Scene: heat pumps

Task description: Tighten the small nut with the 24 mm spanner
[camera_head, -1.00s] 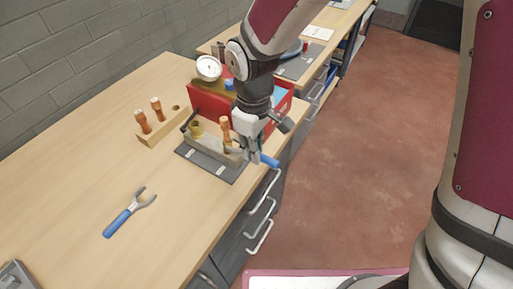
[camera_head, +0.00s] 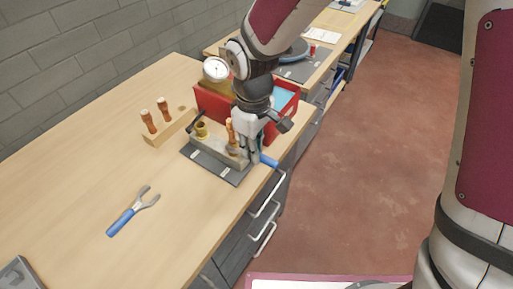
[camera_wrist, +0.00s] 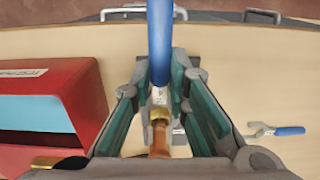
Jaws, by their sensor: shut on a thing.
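My gripper (camera_wrist: 160,82) is shut on a blue-handled spanner (camera_wrist: 160,35), whose handle also shows in the head view (camera_head: 269,160). In the head view my gripper (camera_head: 252,148) is low at the front right of the grey fixture block (camera_head: 205,149). In the wrist view a brass nut (camera_wrist: 159,115) on a copper pipe (camera_wrist: 160,142) shows between the fingers. The fingers partly hide the spanner's head, so I cannot tell whether it sits around the nut. A larger brass fitting (camera_head: 201,130) stands on the block's left. A second blue-handled spanner (camera_head: 122,221) lies on the bench.
A red bin (camera_head: 213,103) stands close behind the fixture; in the wrist view it is at left (camera_wrist: 75,85). A wooden holder (camera_head: 172,129) with copper pieces stands at left. The bench's front left (camera_head: 60,195) is mostly clear.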

